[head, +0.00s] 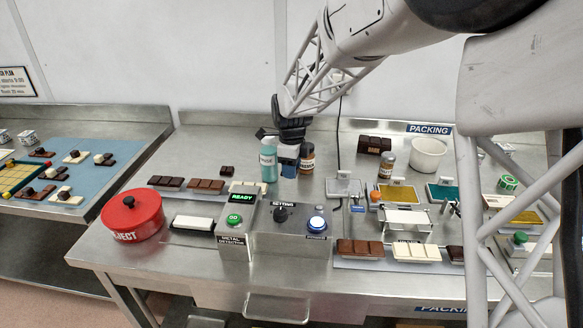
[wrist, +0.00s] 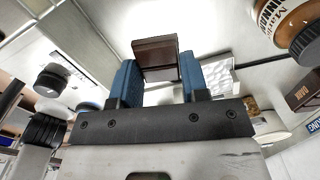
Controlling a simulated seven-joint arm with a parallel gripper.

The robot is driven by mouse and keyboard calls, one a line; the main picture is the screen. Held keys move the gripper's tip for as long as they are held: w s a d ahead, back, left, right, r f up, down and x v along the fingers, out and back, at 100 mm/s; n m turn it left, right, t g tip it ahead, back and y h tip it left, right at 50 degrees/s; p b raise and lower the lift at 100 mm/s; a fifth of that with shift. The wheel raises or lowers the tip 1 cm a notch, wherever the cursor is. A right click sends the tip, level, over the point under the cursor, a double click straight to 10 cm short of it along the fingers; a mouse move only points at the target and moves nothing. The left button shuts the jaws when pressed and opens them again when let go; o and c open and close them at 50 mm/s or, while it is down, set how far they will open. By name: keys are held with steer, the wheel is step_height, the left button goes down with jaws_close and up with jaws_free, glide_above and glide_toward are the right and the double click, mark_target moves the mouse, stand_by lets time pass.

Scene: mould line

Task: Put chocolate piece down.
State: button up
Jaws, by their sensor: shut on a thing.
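My gripper (head: 288,160) hangs over the steel bench, close to a teal-labelled bottle and an amber jar, behind the metal detector. In the wrist view its blue fingers (wrist: 157,80) are shut on a brown chocolate piece (wrist: 155,58), one finger on each side. I cannot make the held piece out in the head view.
The metal detector (head: 236,207) shows a green READY sign. Left of it are a white pad (head: 193,223) and a red REJECT pot (head: 132,212). The teal bottle (head: 268,162) and amber jar (head: 307,158) flank my gripper. Trays and bars crowd the right; the bench's back left is clear.

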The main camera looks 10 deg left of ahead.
steer(key=w+d+r+m, duration=0.2)
steer(key=w+d, duration=0.6)
step_height(320, 180, up, 6)
steer(key=m, duration=0.5)
glide_above(431, 145)
steer(key=s+a, duration=0.2)
steer(key=s, duration=0.3)
steer(key=shift+s+a+f, duration=0.1)
steer(key=shift+a, duration=0.05)
steer(key=shift+f, duration=0.1)
steer(key=shift+f, duration=5.4)
